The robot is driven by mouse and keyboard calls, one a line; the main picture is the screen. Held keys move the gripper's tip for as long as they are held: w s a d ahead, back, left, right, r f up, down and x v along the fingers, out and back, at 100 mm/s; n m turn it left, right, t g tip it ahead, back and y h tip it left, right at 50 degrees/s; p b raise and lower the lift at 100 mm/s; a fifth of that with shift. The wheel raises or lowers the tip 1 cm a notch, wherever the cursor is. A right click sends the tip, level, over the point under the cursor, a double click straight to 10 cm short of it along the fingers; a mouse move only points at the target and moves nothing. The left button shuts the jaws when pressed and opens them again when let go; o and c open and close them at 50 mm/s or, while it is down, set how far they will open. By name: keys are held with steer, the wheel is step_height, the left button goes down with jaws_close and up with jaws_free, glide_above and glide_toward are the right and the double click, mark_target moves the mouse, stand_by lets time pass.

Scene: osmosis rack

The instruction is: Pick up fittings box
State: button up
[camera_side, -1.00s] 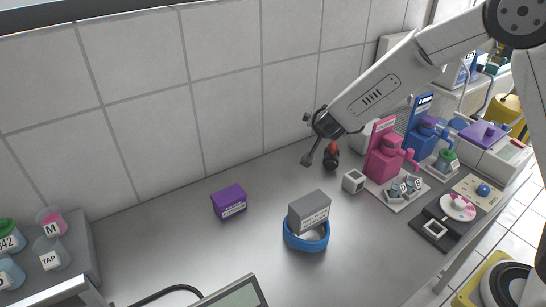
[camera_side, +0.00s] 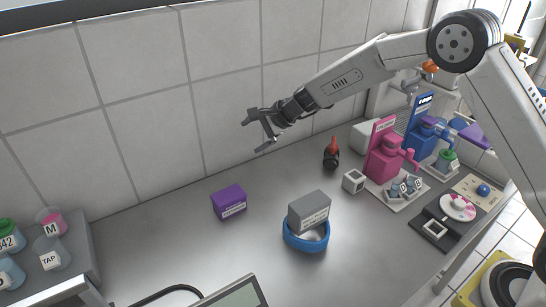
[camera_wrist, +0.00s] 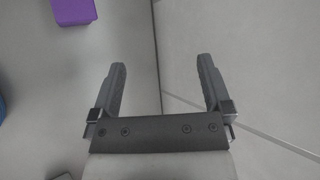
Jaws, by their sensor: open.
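Two boxes lie on the bench, and their labels are too small to read, so I cannot tell which is the fittings box. A purple box (camera_side: 229,201) rests on the metal bench left of centre; it also shows at the top left of the wrist view (camera_wrist: 73,10). A grey box (camera_side: 309,212) sits tilted in a blue ring-shaped dish (camera_side: 307,243). My gripper (camera_side: 258,132) is open and empty, up in the air near the tiled wall, above and apart from both boxes. In the wrist view its fingers (camera_wrist: 162,66) are spread with nothing between them.
A dark bottle with a red top (camera_side: 332,153) and a small white cube (camera_side: 353,181) stand right of centre. Pink (camera_side: 384,158) and blue (camera_side: 424,138) devices stand farther right. A grey stand (camera_side: 70,268) with labelled cups is at left. Bench around the purple box is clear.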

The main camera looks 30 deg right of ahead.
mark_target(234, 192)
steer(key=s+a+r+m+g+y, duration=0.2)
steer(key=s+a+r+g+y, duration=0.25)
steer(key=g+y, duration=0.25)
steer(key=f, duration=1)
steer(key=w+d+f, duration=0.1)
steer(key=f, duration=0.4)
steer(key=shift+a, duration=0.15)
steer(key=shift+x, duration=1.25)
steer(key=shift+s+a+f, duration=0.1)
steer(key=shift+x, duration=2.5)
steer(key=shift+c, duration=0.2)
